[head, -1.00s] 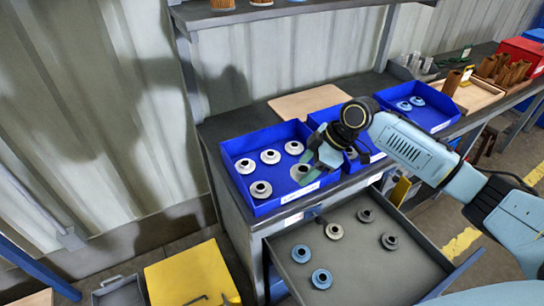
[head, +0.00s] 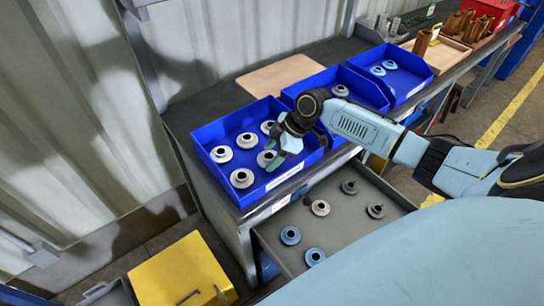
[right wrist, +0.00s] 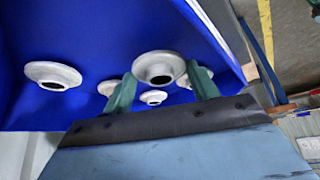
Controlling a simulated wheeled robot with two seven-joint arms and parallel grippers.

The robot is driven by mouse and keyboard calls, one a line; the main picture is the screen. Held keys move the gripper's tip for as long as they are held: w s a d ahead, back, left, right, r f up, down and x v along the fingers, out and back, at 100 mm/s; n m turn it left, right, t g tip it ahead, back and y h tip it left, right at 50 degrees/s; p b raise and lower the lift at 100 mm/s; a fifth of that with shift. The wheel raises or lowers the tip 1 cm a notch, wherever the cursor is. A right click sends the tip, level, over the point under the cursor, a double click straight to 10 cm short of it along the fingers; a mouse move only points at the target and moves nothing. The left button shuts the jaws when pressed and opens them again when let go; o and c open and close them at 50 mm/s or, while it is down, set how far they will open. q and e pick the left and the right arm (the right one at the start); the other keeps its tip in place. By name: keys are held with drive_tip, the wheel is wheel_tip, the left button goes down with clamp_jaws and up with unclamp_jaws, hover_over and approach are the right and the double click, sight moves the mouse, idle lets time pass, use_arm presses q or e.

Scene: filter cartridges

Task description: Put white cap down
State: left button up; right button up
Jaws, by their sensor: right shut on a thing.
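The white cap (head: 265,159), a round flanged piece with a dark centre hole, is between the fingers of my right gripper (head: 282,152). In the right wrist view the same cap (right wrist: 159,66) sits between the two green fingertips (right wrist: 162,84), which are shut on it. It is inside the left blue bin (head: 283,184), towards its front right. Several similar white caps stand in that bin, one of them at its left (head: 221,154). I cannot tell whether the held cap touches the bin floor. My left gripper is not in view.
An open grey drawer (head: 334,226) below holds blue, white and grey caps. A middle blue bin (head: 365,88) adjoins on the right, with a third bin (head: 412,68) holding blue caps beyond. A wooden board (head: 280,75) lies behind. A yellow box (head: 182,275) stands lower left.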

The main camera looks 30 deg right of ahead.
drive_tip(key=shift+f, duration=0.65)
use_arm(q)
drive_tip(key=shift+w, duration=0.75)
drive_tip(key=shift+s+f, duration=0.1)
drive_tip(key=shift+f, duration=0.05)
use_arm(e)
drive_tip(key=shift+f, duration=0.15)
drive_tip(key=o, duration=1)
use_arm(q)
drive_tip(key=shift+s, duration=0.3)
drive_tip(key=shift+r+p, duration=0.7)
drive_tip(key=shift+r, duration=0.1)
use_arm(e)
drive_tip(key=v, duration=1.2)
drive_tip(key=shift+w+r, duration=0.1)
drive_tip(key=shift+r, duration=0.1)
